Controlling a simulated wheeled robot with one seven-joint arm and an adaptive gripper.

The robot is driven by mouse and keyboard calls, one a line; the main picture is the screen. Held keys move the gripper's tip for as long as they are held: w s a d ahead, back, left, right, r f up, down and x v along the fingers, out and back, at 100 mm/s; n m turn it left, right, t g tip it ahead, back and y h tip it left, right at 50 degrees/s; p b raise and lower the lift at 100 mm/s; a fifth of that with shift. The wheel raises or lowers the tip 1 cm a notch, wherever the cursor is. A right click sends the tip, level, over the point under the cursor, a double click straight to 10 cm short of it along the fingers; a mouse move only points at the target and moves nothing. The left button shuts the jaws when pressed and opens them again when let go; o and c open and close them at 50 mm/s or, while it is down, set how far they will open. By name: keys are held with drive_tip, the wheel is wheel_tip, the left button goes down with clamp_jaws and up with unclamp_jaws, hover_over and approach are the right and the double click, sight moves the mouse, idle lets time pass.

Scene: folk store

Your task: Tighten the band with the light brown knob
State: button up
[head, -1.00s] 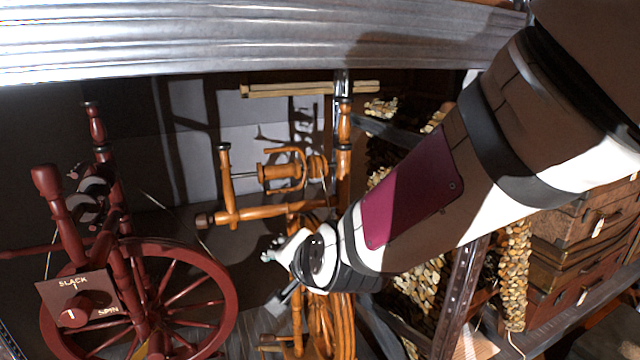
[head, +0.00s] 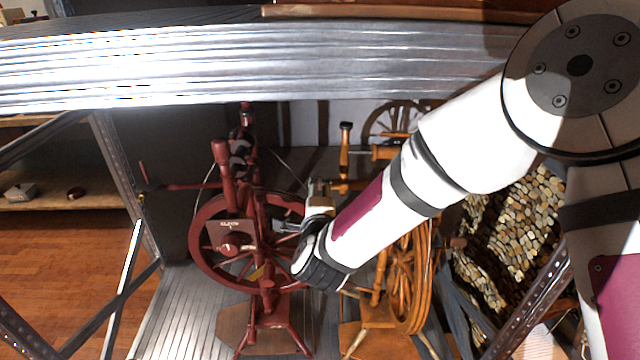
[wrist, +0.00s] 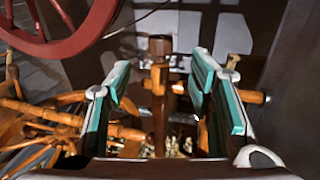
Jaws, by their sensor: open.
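The light brown spinning wheel (head: 408,275) stands right of the red one in the head view, partly hidden behind my arm. In the wrist view a brown knob (wrist: 160,45) tops a shaft (wrist: 160,105) between the two teal-padded fingers of my gripper (wrist: 160,72), with space on both sides. I cannot tell for certain that it is the task's knob. In the head view my gripper (head: 303,213) is near the right rim of the red wheel (head: 205,215). It is open and holds nothing. The band is not clearly seen.
A ribbed metal shelf (head: 250,68) crosses above. A metal post (head: 535,315) and a stone-textured stack (head: 510,225) stand right. Open wooden floor (head: 75,260) lies left.

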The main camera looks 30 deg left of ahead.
sight(320, 186)
drive_tip(key=x, duration=0.9)
drive_tip(key=shift+w, duration=0.25)
drive_tip(key=shift+b, duration=0.3)
clamp_jaws()
